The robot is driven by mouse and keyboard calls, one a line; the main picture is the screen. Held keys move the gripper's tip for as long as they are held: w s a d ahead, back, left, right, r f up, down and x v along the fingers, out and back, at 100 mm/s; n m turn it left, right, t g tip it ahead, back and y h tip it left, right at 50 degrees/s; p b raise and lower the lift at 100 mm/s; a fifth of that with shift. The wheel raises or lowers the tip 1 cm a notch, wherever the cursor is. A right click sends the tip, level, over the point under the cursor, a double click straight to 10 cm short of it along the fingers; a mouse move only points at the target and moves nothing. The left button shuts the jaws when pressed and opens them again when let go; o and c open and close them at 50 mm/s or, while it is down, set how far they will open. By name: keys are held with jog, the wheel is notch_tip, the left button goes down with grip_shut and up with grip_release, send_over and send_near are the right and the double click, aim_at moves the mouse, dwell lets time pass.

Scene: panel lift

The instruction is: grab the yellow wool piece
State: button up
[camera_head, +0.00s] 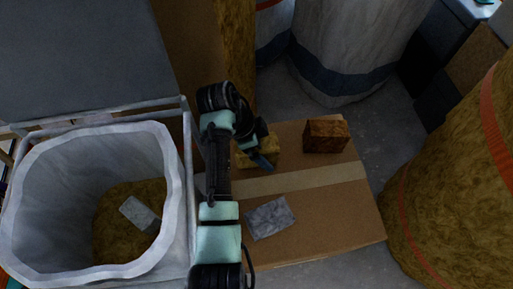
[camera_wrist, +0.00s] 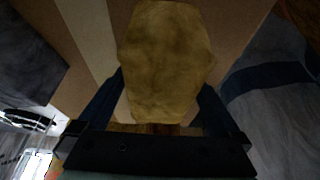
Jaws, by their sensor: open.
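The yellow wool piece (camera_head: 271,147) lies on the cardboard box (camera_head: 335,205), partly hidden by my gripper (camera_head: 259,160) in the head view. In the wrist view the yellow wool piece (camera_wrist: 165,50) is large and close, with the fingers of my gripper (camera_wrist: 160,95) on either side of its lower part. The fingers are apart. I cannot tell whether they touch it.
A brown block (camera_head: 326,134) and a grey piece (camera_head: 270,217) also lie on the cardboard box. A white-lined bin (camera_head: 30,225) at left holds brown-yellow material and a grey piece (camera_head: 139,213). Large wrapped rolls (camera_head: 350,45) stand behind, and a wool roll (camera_head: 450,190) stands at right.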

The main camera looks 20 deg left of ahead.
jog(key=shift+f, duration=0.2)
jog(key=shift+c, duration=0.3)
jog(key=c, duration=1.1)
jog(key=shift+c, duration=0.2)
jog(key=shift+r, duration=0.1)
